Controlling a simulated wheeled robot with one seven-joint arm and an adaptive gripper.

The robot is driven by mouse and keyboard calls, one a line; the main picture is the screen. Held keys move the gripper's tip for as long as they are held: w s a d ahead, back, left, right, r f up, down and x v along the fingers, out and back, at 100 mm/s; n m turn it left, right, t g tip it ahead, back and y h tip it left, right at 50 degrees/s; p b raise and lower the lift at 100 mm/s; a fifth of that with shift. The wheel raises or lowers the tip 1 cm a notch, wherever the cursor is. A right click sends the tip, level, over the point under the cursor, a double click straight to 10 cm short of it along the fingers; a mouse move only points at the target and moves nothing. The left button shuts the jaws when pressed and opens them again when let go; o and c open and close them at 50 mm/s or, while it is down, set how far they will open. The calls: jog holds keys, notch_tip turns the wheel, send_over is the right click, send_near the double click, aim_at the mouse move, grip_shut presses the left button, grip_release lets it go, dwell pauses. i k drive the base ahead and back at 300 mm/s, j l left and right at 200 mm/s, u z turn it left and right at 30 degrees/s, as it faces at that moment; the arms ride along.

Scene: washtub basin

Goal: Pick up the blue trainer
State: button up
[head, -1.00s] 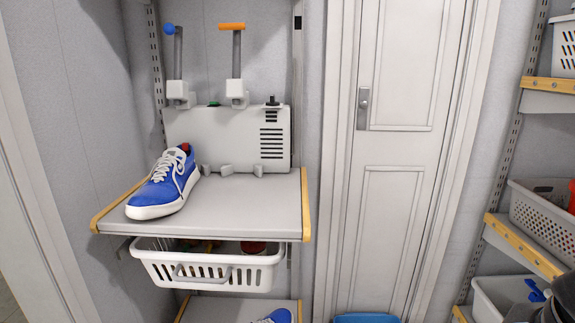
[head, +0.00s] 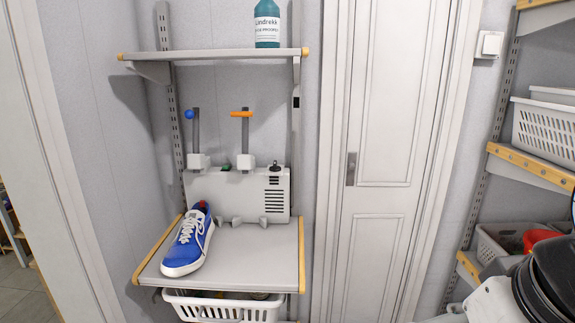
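The blue trainer (head: 187,243) stands upright on the left part of the grey shelf (head: 240,262). It has white laces, a white sole and a bit of red at its opening. Its toe points toward the front left edge of the shelf, and nothing covers it. My gripper is not in view. Black and white parts of my arm show at the lower right corner, well apart from the trainer.
Behind the trainer is a pale box (head: 253,193) with a blue-knobbed and an orange-handled lever. An upper shelf (head: 210,54) carries a teal bottle (head: 267,22). A white basket (head: 222,308) hangs below. The shelf's right half is mostly clear.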

aim_at(189, 253)
jog(key=i+j, duration=0.2)
jog(key=j, duration=0.15)
jog(key=i+j, duration=0.15)
jog(key=j, duration=0.15)
jog(key=i+j, duration=0.2)
jog(key=j, duration=0.15)
jog(key=i+j, duration=0.2)
jog(key=j, duration=0.15)
